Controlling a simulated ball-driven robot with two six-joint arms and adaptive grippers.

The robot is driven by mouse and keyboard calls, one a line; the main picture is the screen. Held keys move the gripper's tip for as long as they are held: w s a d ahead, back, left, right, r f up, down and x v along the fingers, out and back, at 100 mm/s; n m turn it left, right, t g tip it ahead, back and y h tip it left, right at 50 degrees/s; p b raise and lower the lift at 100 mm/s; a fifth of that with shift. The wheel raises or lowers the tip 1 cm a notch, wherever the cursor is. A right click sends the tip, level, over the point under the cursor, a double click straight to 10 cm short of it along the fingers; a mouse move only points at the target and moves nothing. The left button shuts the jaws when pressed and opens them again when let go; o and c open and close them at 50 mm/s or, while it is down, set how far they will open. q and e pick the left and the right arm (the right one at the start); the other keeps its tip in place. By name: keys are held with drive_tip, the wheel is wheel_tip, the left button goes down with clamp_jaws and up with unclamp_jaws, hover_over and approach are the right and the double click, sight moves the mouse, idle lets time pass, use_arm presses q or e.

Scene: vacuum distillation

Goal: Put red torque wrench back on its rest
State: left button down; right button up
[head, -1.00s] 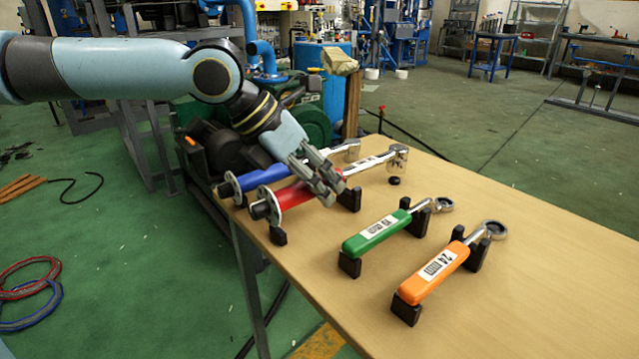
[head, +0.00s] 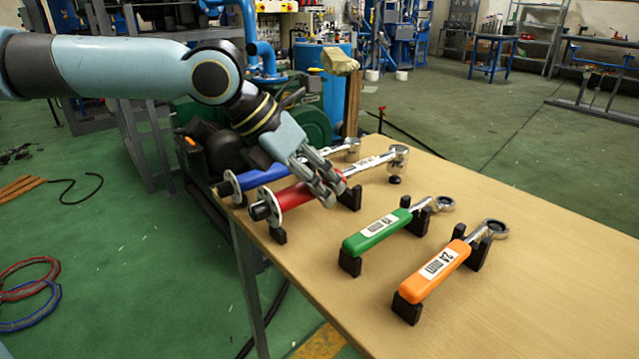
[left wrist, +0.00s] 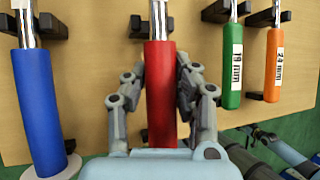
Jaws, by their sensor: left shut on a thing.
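The red torque wrench (head: 301,195) lies over its black rest blocks, one near its handle end (head: 278,235) and one farther along (head: 350,198). Its silver head (head: 398,158) points to the back right. My left gripper (head: 332,190) is shut around the red handle from above. In the left wrist view the red handle (left wrist: 160,90) runs between the two fingers of my left gripper (left wrist: 160,92). I cannot tell whether the wrench bears fully on both blocks.
A blue torque wrench (head: 262,177) lies just behind, close alongside. A green wrench (head: 378,231) and an orange wrench (head: 434,272) rest on black blocks to the right. The wooden table (head: 540,265) is clear at the right.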

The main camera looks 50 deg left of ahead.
use_arm(q)
drive_tip(key=shift+f+b, duration=1)
drive_tip(key=shift+f, duration=0.2)
drive_tip(key=c, duration=1)
unclamp_jaws()
drive_tip(key=shift+f, duration=0.1)
